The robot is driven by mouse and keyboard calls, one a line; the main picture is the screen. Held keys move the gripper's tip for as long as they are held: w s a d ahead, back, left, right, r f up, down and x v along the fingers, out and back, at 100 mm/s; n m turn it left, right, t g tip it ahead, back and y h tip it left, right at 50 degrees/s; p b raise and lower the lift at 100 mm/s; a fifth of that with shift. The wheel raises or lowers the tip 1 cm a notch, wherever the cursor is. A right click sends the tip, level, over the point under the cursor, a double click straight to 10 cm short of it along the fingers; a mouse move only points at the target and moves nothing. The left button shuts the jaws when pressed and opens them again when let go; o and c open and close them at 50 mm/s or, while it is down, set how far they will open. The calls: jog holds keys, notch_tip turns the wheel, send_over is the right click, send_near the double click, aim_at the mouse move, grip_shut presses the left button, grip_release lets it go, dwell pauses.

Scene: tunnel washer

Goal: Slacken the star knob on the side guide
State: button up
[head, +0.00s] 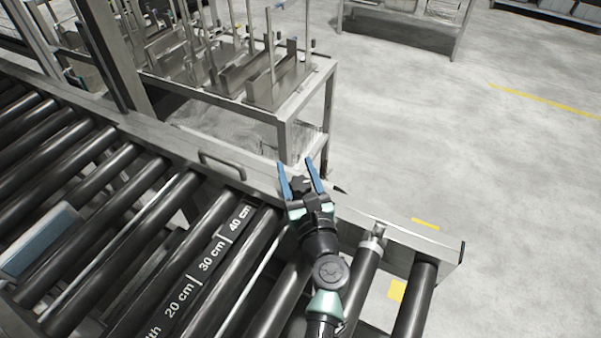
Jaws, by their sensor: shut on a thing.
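My gripper (296,164) has two blue fingers and reaches over the far metal side rail (354,213) of the roller conveyor. A dark star knob (301,185) sits between the fingers, close to the palm, and the fingers are shut on it. The fingers and the wrist hide part of the knob and its mounting. I cannot tell which part of the metalwork is the side guide.
A width scale (209,258) marked in cm runs between the black rollers. A looped handle (222,165) stands on the rail left of my gripper. A metal table (309,85) with upright posts stands behind. A blue-white block (42,240) lies at left.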

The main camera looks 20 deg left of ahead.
jog(key=n+g+y, duration=0.2)
jog(key=n+g+y+b, duration=0.1)
jog(key=g+y, duration=0.1)
jog(key=n+g+y+b, duration=0.1)
jog(key=n+g+y, duration=0.1)
jog(key=shift+s+a+f+n, duration=0.1)
jog(key=shift+s+a+n, duration=0.2)
jog(key=shift+s+a, duration=0.1)
jog(key=shift+s+a+n+g+y+b, duration=0.15)
jog(key=shift+n+g+y+b, duration=0.3)
jog(key=shift+n+g+b, duration=0.45)
jog(key=shift+s+a+n+g+y+b, duration=0.1)
jog(key=shift+s+n+g+y+b, duration=0.25)
jog(key=shift+g, duration=0.8)
jog(key=shift+s+a+n+g+y+b, duration=0.1)
jog(key=shift+n+g+y+b, duration=0.4)
jog(key=shift+n+g+b, duration=0.45)
jog(key=o, duration=1.4)
jog(key=shift+c, duration=0.2)
jog(key=b+v, duration=0.1)
jog(key=v, duration=1.2)
jog(key=shift+w, duration=0.2)
